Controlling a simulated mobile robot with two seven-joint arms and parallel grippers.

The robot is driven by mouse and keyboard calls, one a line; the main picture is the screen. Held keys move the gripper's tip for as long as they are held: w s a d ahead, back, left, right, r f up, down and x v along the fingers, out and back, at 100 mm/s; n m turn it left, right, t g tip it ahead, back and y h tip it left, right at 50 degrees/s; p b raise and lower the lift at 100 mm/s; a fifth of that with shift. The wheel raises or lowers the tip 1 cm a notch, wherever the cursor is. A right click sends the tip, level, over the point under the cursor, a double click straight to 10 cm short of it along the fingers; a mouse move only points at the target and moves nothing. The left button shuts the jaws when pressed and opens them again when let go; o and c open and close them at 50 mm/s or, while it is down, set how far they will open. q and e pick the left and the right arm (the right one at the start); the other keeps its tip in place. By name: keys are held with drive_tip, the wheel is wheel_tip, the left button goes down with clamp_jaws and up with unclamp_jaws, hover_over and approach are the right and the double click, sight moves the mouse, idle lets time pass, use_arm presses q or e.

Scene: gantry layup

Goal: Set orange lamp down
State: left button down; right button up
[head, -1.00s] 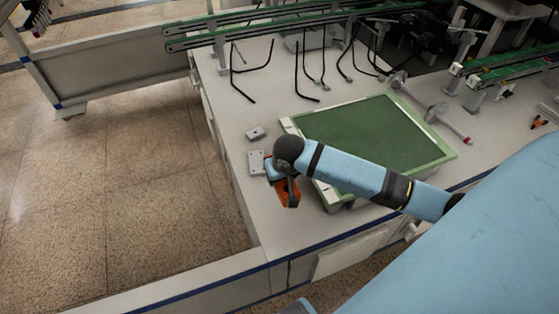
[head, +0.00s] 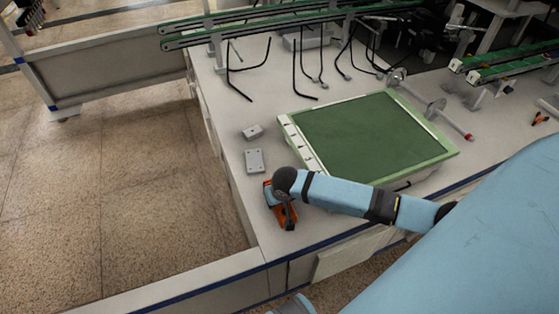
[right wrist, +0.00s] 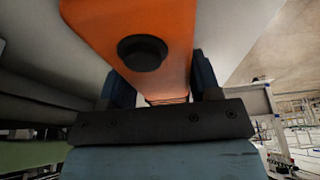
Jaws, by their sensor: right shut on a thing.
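The orange lamp (head: 289,222) is at the near left corner area of the white table, left of the green-framed panel. My right gripper (head: 270,196) is shut on it. In the right wrist view the lamp (right wrist: 160,18), orange with a round black knob, sits between the two dark blue fingers of my right gripper (right wrist: 163,84). The lamp is low over or on the tabletop; I cannot tell whether it touches. My wrist hides part of it in the head view. My left gripper is not in view.
The white table (head: 240,185) has bare room left of and in front of the lamp. Two small grey boxes, one nearer (head: 255,161) and one farther (head: 252,132), lie behind it. The green-framed panel (head: 440,158) is to the right. Black hooked rods (head: 300,80) stand farther back.

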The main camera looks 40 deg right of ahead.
drive_tip(key=o, duration=1)
drive_tip(key=shift+f, duration=0.1)
drive_tip(key=shift+o, duration=0.2)
